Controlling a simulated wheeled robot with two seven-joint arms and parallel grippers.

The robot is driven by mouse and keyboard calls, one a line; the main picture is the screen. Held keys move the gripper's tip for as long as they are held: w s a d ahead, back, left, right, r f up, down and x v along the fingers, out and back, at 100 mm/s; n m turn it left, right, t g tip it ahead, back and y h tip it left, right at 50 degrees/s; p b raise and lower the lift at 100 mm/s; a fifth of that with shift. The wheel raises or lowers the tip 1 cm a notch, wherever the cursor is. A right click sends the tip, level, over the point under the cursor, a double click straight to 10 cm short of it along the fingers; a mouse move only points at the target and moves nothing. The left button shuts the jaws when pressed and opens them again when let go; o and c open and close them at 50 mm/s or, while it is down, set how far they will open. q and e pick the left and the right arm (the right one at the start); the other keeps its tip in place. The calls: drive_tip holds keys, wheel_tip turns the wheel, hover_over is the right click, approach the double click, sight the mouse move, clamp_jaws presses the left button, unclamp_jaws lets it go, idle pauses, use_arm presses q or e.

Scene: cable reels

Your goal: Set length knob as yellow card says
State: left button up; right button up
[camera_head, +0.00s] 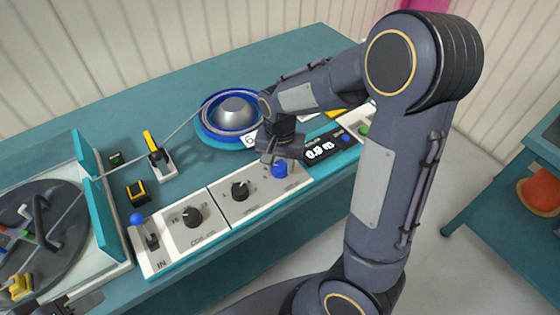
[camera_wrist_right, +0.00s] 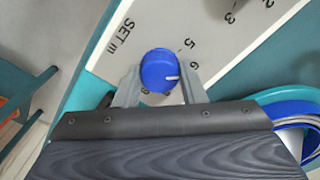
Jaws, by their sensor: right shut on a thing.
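The blue length knob (camera_head: 279,169) is on the white control panel, and it also shows in the right wrist view (camera_wrist_right: 158,68). Its white pointer line aims right, close to the printed 6 and slightly below it. "SET m" is printed beside it. My right gripper (camera_head: 277,158) is shut on the knob, with one finger on each side of it in the wrist view (camera_wrist_right: 160,86). A yellow patch (camera_head: 336,112), perhaps the yellow card, is mostly hidden behind my right arm; no writing on it is legible.
Two black knobs (camera_head: 192,217) (camera_head: 240,191) and a blue-tipped lever (camera_head: 138,219) share the panel. A dark display (camera_head: 322,149) is right of the blue knob. A blue reel (camera_head: 233,116) stands behind, with a cable running left to a large grey disc (camera_head: 42,235).

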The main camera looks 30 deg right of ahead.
sight(280, 166)
drive_tip(key=shift+m, duration=0.4)
drive_tip(key=o, duration=1)
wheel_tip(280, 166, up, 8)
drive_tip(key=shift+f+p, duration=0.1)
drive_tip(key=shift+p, duration=0.35)
